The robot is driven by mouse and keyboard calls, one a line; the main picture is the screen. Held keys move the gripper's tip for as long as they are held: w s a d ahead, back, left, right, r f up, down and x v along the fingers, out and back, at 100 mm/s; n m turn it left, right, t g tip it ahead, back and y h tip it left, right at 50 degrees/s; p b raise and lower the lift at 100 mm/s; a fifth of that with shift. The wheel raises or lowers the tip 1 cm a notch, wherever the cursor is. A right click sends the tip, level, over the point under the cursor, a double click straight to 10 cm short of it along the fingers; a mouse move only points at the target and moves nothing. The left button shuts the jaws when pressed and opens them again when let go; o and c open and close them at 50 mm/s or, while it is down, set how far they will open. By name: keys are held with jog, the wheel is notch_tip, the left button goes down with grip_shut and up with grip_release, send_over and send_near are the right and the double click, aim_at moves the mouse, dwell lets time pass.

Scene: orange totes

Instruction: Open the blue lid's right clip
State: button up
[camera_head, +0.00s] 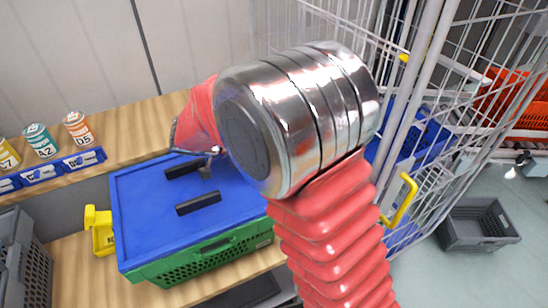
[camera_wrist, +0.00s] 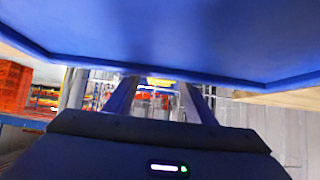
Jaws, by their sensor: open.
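The blue lid (camera_head: 145,215) covers a green crate (camera_head: 205,262) on the wooden table, with two dark bars on or above it. A yellow clip (camera_head: 99,230) stands out at its left side. My arm hides the lid's right end in the head view. In the wrist view, the lid (camera_wrist: 180,35) fills the top of the picture. My gripper (camera_wrist: 160,96) is open there, its two fingers apart near the lid's edge. A small yellow piece (camera_wrist: 160,81), apparently the right clip, shows between the fingers at that edge. I cannot tell whether they touch it.
Cans, one of them orange (camera_head: 77,128), stand behind blue labelled holders (camera_head: 80,162) at the left. A grey crate (camera_head: 14,262) is at the lower left. A wire cage cart (camera_head: 425,100) stands close on the right. A grey tote (camera_head: 478,226) lies on the floor.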

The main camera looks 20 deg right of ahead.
jog(key=v, duration=1.2)
jog(key=shift+s+a+r, duration=0.1)
jog(key=shift+a+r, duration=0.05)
jog(key=shift+a, duration=0.1)
jog(key=shift+s+d+r, duration=0.15)
jog(key=shift+s+d, duration=0.2)
jog(key=shift+d, duration=0.15)
jog(key=s+d+n+t+y, duration=0.1)
jog(key=s+d+n+y, duration=0.2)
jog(key=s+n, duration=0.2)
jog(key=s+d+r+n+t+y, duration=0.1)
jog(key=s+d+n+y, duration=0.2)
jog(key=s, duration=0.5)
jog(key=s+d+r+n+t+y, duration=0.1)
jog(key=s+d+n+y, duration=0.2)
jog(key=s+n, duration=0.4)
jog(key=shift+s+n+t+y, duration=0.2)
jog(key=shift+n+t+y, duration=0.1)
jog(key=shift+y, duration=0.4)
jog(key=shift+r, duration=0.15)
jog(key=shift+c, duration=0.6)
